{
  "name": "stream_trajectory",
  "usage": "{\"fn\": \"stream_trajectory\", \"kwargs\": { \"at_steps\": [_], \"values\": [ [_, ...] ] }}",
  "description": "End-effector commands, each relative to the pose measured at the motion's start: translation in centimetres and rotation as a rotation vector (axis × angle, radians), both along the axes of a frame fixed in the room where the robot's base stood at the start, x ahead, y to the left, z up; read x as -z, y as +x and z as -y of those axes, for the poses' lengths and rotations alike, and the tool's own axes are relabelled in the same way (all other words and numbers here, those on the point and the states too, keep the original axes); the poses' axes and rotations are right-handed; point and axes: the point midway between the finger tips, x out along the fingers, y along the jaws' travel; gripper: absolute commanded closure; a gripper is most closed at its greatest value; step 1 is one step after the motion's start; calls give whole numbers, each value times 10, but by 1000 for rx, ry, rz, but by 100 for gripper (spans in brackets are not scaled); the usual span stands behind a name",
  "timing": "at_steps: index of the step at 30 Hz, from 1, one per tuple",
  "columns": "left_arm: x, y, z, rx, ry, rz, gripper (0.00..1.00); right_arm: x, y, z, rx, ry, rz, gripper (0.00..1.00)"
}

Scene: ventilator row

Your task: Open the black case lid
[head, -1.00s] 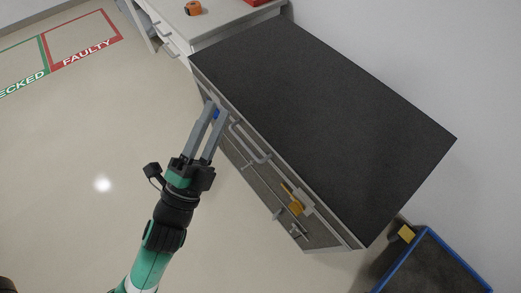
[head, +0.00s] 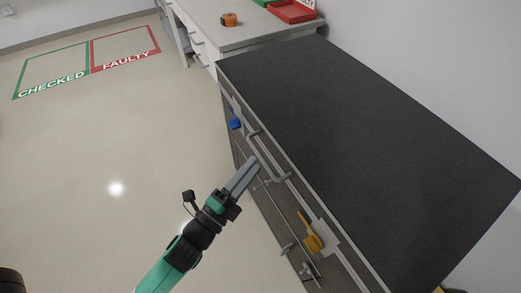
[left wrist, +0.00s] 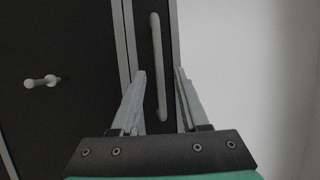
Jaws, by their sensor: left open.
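The black case (head: 360,140) is a long chest with a dark speckled flat lid, which is down. My left gripper (head: 254,164) is open in front of the handle. In the left wrist view the handle (left wrist: 157,50) runs lengthwise between the two open fingers (left wrist: 160,76); contact cannot be told. My right gripper is not in view.
A white bench (head: 250,32) with an orange tape measure (head: 229,19) and a red tray (head: 292,11) stands beyond the case. Floor outlines marked CHECKED (head: 52,86) and FAULTY (head: 126,60) lie at the left. The floor before the case is clear.

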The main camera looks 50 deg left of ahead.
Motion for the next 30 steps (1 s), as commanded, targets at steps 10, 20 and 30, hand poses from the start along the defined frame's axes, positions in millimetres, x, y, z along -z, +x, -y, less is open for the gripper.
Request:
{"fn": "stream_trajectory", "kwargs": {
  "at_steps": [10, 20, 30],
  "values": [
    [-7, 42, -8, 0, 0, 0, 55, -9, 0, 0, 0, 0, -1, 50],
    [-7, 42, -8, 0, 0, 0, 75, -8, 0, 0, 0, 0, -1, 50],
    [-7, 42, -8, 0, 0, 0, 100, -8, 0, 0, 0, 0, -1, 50]
  ]
}}
